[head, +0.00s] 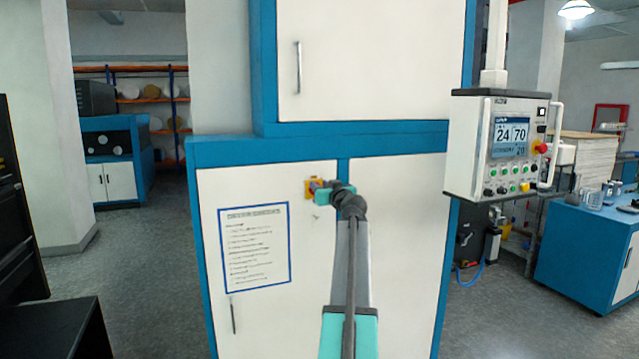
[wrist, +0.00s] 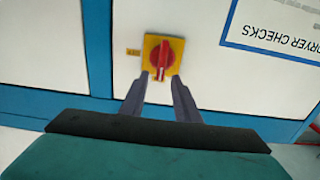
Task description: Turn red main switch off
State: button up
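The red main switch (wrist: 162,56) is a red rotary knob on a yellow square plate (wrist: 149,40), mounted on the white cabinet front. In the wrist view its pale pointer line runs roughly up and down. My gripper (wrist: 161,77) is open, with its two dark fingertips at the lower left and lower right of the knob. I cannot tell whether the fingers touch the knob. In the head view the yellow plate (head: 309,189) shows just left of my gripper, and my gripper hides most of the knob.
A blue-framed notice (head: 255,247) is on the cabinet door, left of and below the switch. A control panel (head: 503,147) with a screen and buttons hangs at the right. A dark bench (head: 55,325) stands at the lower left. Grey floor is free left of the cabinet.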

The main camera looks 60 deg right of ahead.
jog(key=shift+x, duration=0.8)
jog(key=shift+c, duration=0.4)
grip_shut()
